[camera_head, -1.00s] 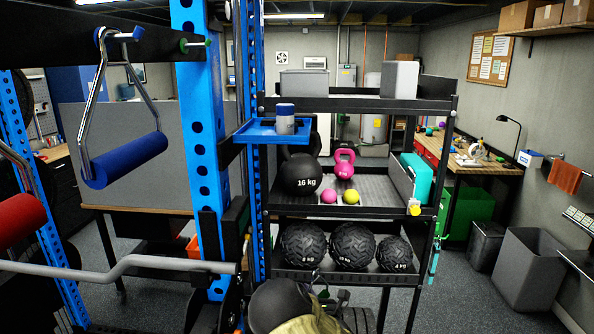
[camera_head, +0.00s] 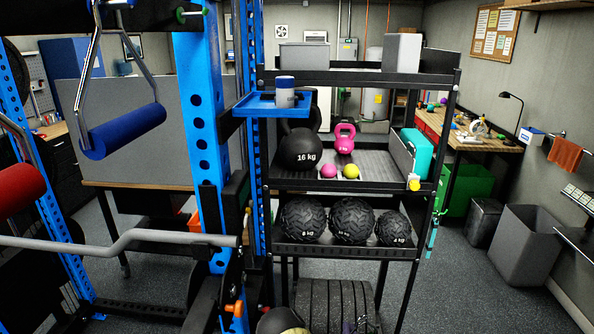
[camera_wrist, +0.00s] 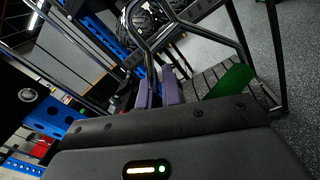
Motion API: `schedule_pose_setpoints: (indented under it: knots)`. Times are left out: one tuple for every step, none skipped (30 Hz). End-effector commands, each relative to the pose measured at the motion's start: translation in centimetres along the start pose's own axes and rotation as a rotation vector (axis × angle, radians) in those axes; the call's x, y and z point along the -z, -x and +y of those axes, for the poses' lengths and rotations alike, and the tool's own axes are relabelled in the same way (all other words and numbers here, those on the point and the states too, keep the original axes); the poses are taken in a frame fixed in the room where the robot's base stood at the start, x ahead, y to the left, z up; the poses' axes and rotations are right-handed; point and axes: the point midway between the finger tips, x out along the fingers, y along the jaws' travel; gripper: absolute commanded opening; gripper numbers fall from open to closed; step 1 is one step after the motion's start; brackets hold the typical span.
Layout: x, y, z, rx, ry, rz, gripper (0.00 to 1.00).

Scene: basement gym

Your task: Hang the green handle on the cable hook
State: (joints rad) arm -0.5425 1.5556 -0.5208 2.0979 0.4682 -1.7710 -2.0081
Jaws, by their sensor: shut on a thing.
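The green handle (camera_wrist: 232,80) shows in the wrist view, right of centre, with its bent metal frame (camera_wrist: 133,20) reaching up and left. My gripper (camera_wrist: 158,90) has its purple fingers shut on the metal frame, not on the green grip. The fingertips are partly hidden behind the frame. In the head view the handle is not clearly visible. A peg with a green collar (camera_head: 190,12) sticks out of the blue rack upright at the top left and is bare. I cannot tell for sure that it is the cable hook.
A blue handle (camera_head: 124,131) hangs left of the upright, and a red handle (camera_head: 20,190) is at the left edge. A grey bar (camera_head: 120,243) crosses low in front. A blue tray (camera_head: 262,107) holds a can. A black shelf (camera_head: 350,178) carries balls and kettlebells.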

Motion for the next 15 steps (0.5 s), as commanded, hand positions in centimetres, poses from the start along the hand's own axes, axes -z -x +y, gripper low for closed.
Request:
schedule_pose_setpoints:
  knots:
    - [-0.1,0.0,0.0,-0.001,0.001,-0.002,0.00]
    - [-0.1,-0.1,0.1,-0.001,0.001,-0.002,0.00]
    - [-0.2,-0.1,0.1,-0.002,0.001,-0.002,0.00]
    - [-0.4,-0.1,0.2,-0.002,0.001,-0.003,0.00]
    - [-0.6,-0.2,0.4,-0.002,0.001,-0.003,0.00]
    - [-1.1,-0.3,0.6,-0.003,0.002,-0.004,0.00]
    - [-1.5,-0.5,0.9,-0.004,0.002,-0.005,0.00]
    - [-2.0,-0.6,1.2,-0.005,0.003,-0.004,0.00]
    - [-2.8,-0.8,1.6,-0.006,0.003,-0.006,0.00]
    - [-3.5,-0.9,2.0,-0.006,0.004,-0.006,0.00]
    - [-4.2,-1.0,2.4,-0.007,0.004,-0.006,0.00]
    - [-5.3,-1.1,2.9,-0.007,0.004,-0.007,0.00]
    - [-6.1,-1.2,3.3,-0.008,0.004,-0.007,0.00]
    - [-7.0,-1.3,3.7,-0.008,0.004,-0.008,0.00]
    - [-8.1,-1.3,4.3,-0.008,0.004,-0.008,0.00]
